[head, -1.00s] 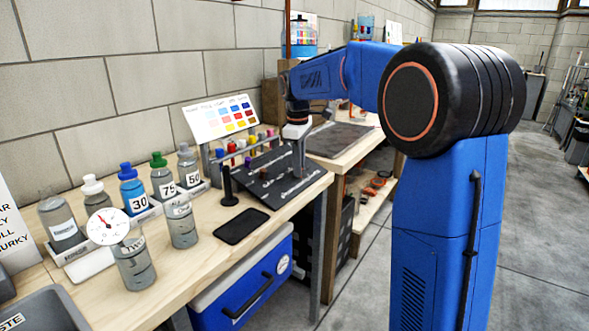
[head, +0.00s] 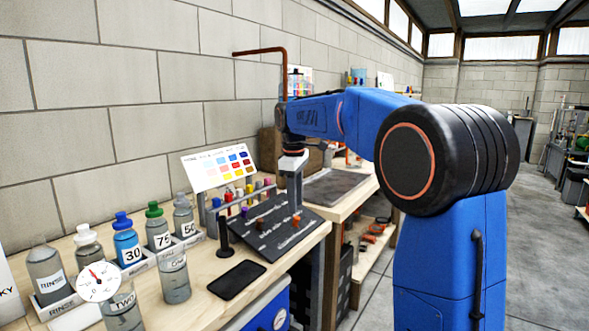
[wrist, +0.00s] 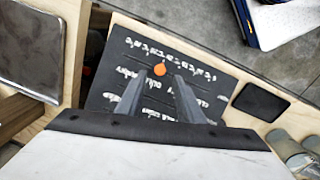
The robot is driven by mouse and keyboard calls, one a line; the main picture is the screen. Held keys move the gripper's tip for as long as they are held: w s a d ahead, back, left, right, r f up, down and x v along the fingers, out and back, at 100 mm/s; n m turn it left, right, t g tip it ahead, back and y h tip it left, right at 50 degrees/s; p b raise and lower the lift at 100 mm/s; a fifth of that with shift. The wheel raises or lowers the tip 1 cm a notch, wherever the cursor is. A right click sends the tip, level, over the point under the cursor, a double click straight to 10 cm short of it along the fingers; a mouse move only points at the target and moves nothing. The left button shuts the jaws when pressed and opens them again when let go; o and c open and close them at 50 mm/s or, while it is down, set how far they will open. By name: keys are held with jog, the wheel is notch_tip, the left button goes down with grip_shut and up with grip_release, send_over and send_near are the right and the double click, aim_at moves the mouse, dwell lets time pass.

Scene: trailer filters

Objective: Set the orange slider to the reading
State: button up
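The dark sloped panel (head: 270,243) with white scale markings stands on the bench. The orange slider knob (head: 296,221) is on its right part, just below my gripper (head: 295,207). In the wrist view, the orange knob (wrist: 160,69) shows between and just beyond the tips of my gripper (wrist: 161,77). The fingers are spread, with a gap around the knob; I cannot tell whether they touch it. A brownish knob (head: 261,224) sits further left on the panel. A round white dial (head: 99,282) with a red needle is in front of a bottle; its numbers are too small to read.
Several numbered bottles (head: 128,246) stand left of the panel. A black post (head: 223,238) and a flat black slab (head: 237,280) are close to it. A colour chart (head: 219,167) and a rack of small vials are behind. A second bench (head: 345,205) is beyond.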

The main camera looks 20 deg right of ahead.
notch_tip(320, 180, up, 12)
jog(key=shift+s+a, duration=0.3)
jog(key=shift+s, duration=0.1)
dwell(0.3)
jog(key=s+f+m+t, duration=0.1)
jog(key=s+f+m, duration=0.3)
jog(key=s, duration=0.7)
jog(key=s+f+m+t, duration=0.1)
jog(key=s+f, duration=0.4)
jog(key=s, duration=0.6)
jog(key=s+f+m+t, duration=0.2)
jog(key=s+f+m, duration=0.3)
jog(key=s+f, duration=1.2)
jog(key=shift+a+f+y, duration=0.15)
jog(key=shift+f+y, duration=0.15)
jog(key=shift+f, duration=0.6)
